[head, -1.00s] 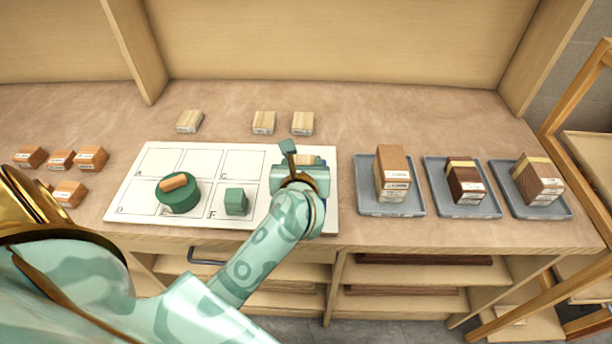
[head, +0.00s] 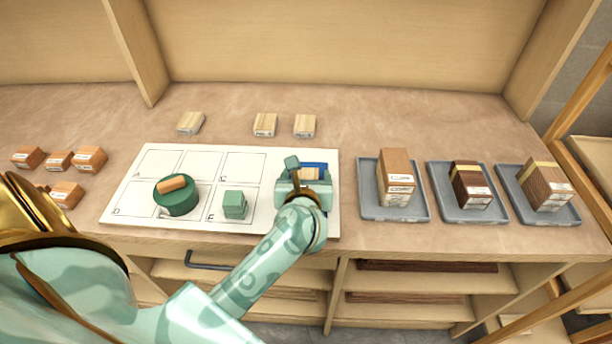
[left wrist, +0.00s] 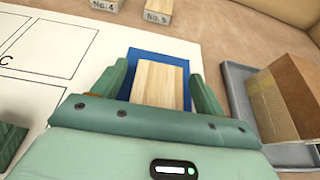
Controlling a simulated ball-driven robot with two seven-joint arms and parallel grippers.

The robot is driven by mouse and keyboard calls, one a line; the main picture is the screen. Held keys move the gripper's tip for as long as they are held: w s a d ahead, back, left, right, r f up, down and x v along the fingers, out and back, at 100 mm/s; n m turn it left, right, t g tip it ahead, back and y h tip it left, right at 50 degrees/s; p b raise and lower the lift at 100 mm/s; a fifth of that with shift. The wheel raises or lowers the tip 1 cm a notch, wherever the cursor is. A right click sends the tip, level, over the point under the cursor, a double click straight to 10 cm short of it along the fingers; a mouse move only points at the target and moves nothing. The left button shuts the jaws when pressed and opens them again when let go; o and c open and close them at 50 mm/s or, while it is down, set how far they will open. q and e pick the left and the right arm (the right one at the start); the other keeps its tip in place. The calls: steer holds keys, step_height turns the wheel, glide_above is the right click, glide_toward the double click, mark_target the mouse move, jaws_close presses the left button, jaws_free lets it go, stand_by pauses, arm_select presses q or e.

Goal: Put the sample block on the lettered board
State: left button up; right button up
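A pale wood block (left wrist: 160,84) sits on a blue square (left wrist: 146,55) at the right end of the lettered white board (head: 150,205). In the head view, the block (head: 311,174) shows just beyond my left gripper (head: 303,172). In the left wrist view, my left gripper (left wrist: 160,82) is open, with one finger on each side of the block and narrow blue gaps between. The block's lower part is hidden by the gripper body. My right gripper is not in view.
A green round piece with a wooden handle (head: 176,195) and a green block (head: 234,205) stand on the board. Grey trays (head: 366,206) with wood blocks stand to the right. Several pale blocks (head: 265,124) lie behind, and orange-brown blocks (head: 89,159) lie at left.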

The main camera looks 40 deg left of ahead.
arm_select(q)
steer(key=shift+r, duration=0.1)
steer(key=shift+s+d+r, duration=0.1)
steer(key=shift+s+r, duration=0.05)
steer(key=p+v, duration=0.2)
steer(key=v, duration=0.9)
steer(key=shift+s+d, duration=0.15)
steer(key=shift+s, duration=0.15)
